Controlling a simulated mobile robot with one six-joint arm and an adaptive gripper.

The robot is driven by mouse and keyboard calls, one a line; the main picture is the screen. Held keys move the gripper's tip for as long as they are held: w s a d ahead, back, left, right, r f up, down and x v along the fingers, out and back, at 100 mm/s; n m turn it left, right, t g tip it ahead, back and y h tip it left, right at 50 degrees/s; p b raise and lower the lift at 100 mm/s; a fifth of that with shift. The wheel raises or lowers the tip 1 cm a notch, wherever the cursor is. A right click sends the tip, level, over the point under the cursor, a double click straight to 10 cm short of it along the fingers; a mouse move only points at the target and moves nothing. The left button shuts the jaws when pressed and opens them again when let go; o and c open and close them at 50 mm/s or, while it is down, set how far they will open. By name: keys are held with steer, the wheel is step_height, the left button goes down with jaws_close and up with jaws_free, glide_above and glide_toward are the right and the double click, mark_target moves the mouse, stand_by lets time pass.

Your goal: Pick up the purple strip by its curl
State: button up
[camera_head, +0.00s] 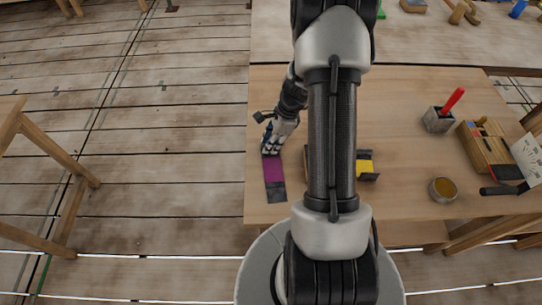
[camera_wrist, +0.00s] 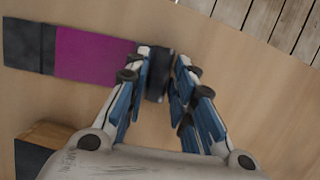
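The purple strip (camera_head: 273,170) lies near the left edge of the wooden table, with a dark flat end toward the front. In the wrist view the purple strip (camera_wrist: 92,54) runs to the left, and its dark curl (camera_wrist: 158,74) stands at the right end. My gripper (camera_wrist: 164,62) has one finger on each side of the curl. The fingers are apart, and a narrow gap shows between the curl and the right finger. In the head view my gripper (camera_head: 271,150) hides the curl at the strip's far end.
A yellow and dark block (camera_head: 366,166) is partly behind my arm. A grey holder with a red handle (camera_head: 439,119), a round tin (camera_head: 442,189) and a wooden box (camera_head: 485,148) stand at the right. In the wrist view a wood-and-dark block (camera_wrist: 40,145) lies near the strip.

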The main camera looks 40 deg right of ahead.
jaws_close()
steer(key=shift+r, duration=0.1)
